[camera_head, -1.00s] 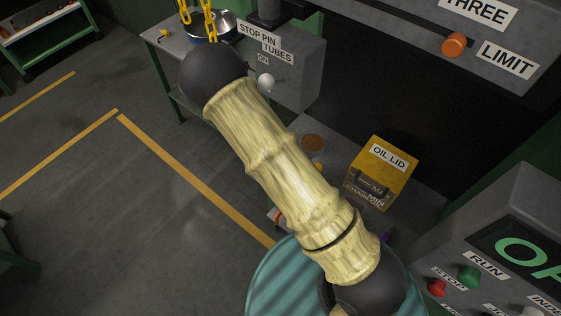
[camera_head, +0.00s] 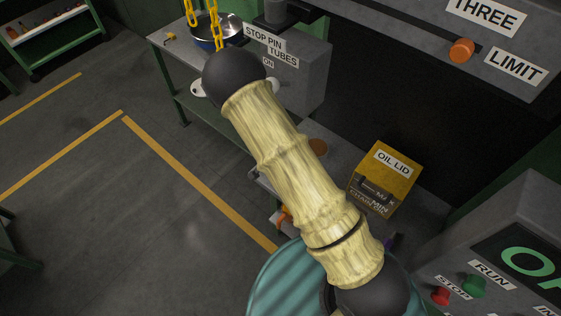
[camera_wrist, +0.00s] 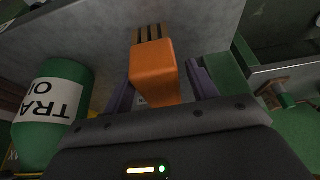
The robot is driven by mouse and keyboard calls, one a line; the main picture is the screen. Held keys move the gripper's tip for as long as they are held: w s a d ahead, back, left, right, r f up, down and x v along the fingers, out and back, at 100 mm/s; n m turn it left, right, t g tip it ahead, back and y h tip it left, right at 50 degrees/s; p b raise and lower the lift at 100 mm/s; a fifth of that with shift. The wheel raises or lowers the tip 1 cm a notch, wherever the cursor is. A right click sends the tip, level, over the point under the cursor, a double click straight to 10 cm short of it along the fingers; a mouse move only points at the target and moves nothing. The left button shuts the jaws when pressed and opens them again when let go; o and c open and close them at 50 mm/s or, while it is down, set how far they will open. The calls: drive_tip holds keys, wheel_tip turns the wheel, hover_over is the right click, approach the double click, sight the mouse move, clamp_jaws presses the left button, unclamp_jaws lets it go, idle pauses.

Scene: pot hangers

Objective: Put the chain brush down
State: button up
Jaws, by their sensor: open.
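The chain brush appears to be the orange block with dark bristle strips (camera_wrist: 153,72) in the wrist view. My gripper (camera_wrist: 163,66) has its two purple fingers apart, one on each side of the orange block. A gap shows beside the right finger; contact on the left side is unclear. The bristle end points away from my gripper, towards a grey surface (camera_wrist: 85,38); I cannot tell whether it touches. In the head view my arm covers most of the gripper area. A small orange piece (camera_head: 285,218) shows left of the arm; I cannot tell if it is the brush.
A yellow OIL LID box (camera_head: 397,160) stands right of my arm. A green can with partly visible OIL lettering (camera_wrist: 50,112) is at the left in the wrist view. A grey control panel (camera_head: 500,255) is at lower right. Open floor (camera_head: 130,210) lies left.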

drive_tip(key=shift+f+b, duration=0.3)
drive_tip(key=p+v, duration=0.3)
drive_tip(key=v, duration=0.9)
drive_tip(key=shift+w+r+p, duration=0.25)
drive_tip(key=shift+p, duration=0.15)
drive_tip(key=shift+f, duration=0.1)
